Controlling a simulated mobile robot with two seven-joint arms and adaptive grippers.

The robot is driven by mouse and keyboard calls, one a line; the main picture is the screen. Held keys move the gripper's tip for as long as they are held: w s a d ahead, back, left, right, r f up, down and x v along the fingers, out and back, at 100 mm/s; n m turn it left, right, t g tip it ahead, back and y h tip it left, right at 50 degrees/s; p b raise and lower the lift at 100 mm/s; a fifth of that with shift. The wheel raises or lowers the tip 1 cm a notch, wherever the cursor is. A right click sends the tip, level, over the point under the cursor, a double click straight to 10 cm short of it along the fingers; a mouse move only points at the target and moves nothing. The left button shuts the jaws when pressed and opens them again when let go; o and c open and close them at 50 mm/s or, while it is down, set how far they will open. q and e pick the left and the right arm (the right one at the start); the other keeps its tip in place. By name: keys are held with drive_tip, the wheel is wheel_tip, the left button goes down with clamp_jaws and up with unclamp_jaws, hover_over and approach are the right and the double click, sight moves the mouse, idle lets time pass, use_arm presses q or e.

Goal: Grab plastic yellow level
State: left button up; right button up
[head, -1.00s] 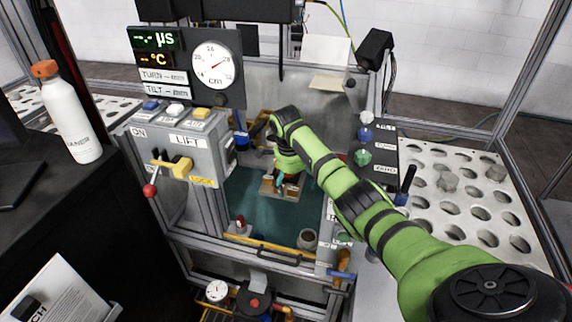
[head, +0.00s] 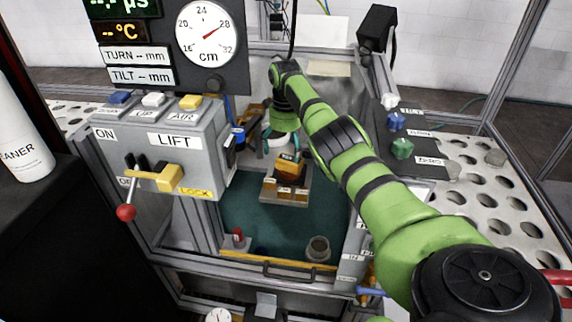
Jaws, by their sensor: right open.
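My right gripper (head: 283,138) is open, with its teal fingertips pointing down inside the machine bay. Just below and in front of it, a small yellow-orange piece (head: 290,165) with a dark side sits tilted on brown blocks in a grey holder (head: 272,197). I cannot tell whether this piece is the level, or whether a fingertip touches it. A yellow lever (head: 158,180) marked LOCK is on the front of the grey LIFT box (head: 180,135) at left, well away from the gripper. My left gripper is not in view.
The teal bay floor (head: 270,226) is mostly clear, with a small grey cup (head: 318,249) and a red-topped peg (head: 238,237) near its front edge. A gauge panel (head: 236,85) stands behind the LIFT box. A perforated metal table (head: 495,200) is at right.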

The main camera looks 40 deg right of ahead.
sight(288, 161)
drive_tip(key=shift+s+d+f+p, duration=0.1)
drive_tip(key=shift+s+f+p, duration=0.1)
drive_tip(key=shift+f, duration=0.35)
drive_tip(key=shift+s+d+f+p, duration=0.1)
drive_tip(key=shift+s+f, duration=0.1)
drive_tip(key=shift+f, duration=0.35)
wheel_tip(288, 161, down, 3)
drive_tip(key=shift+r+b, duration=0.1)
drive_tip(key=shift+b, duration=0.3)
drive_tip(key=shift+w, duration=0.15)
drive_tip(key=c, duration=1.4)
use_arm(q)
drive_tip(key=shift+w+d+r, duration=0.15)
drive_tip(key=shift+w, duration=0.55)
use_arm(e)
drive_tip(key=shift+c, duration=0.5)
